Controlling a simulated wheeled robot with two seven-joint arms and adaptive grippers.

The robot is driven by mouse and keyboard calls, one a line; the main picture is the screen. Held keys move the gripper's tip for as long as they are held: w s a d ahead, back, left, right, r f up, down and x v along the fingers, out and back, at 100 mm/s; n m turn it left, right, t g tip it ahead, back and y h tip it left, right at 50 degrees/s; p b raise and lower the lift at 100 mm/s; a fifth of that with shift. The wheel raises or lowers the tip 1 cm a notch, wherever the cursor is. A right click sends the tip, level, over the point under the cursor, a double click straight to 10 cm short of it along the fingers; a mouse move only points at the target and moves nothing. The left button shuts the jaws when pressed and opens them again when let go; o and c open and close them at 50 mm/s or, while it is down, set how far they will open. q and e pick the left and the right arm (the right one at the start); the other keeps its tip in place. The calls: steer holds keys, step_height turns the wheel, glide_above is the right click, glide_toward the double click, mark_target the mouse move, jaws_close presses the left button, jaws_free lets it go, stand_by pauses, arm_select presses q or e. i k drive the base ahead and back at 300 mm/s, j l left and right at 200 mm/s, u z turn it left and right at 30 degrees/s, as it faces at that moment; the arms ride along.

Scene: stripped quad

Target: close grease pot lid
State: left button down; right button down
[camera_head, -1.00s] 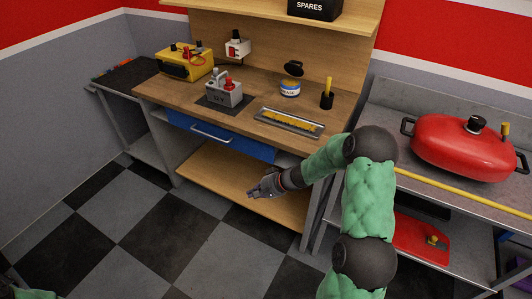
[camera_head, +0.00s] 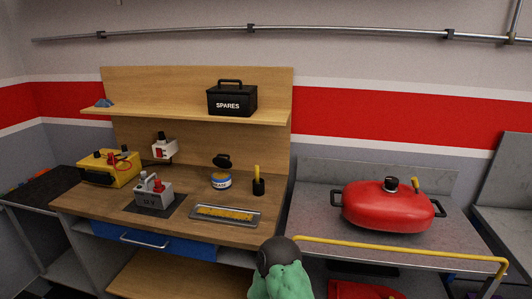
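The grease pot (camera_head: 221,181) is a small white and blue tub labelled as grease, standing on the wooden workbench. Its dark lid (camera_head: 222,161) stands raised above the tub, tilted open at the back. A green and black part of my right arm (camera_head: 280,275) shows at the bottom centre, in front of the bench. Neither gripper is in the frame now.
A SPARES box (camera_head: 231,99) sits on the shelf above.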

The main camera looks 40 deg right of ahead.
mark_target(221, 162)
steer(key=i+l+z, duration=0.1)
steer(key=z, duration=0.35)
steer(key=i+l+z, duration=0.1)
steer(key=z, duration=0.35)
steer(key=i+l+z, duration=0.15)
steer(key=z, duration=0.25)
steer(key=i+z, duration=0.1)
steer(key=z, duration=0.35)
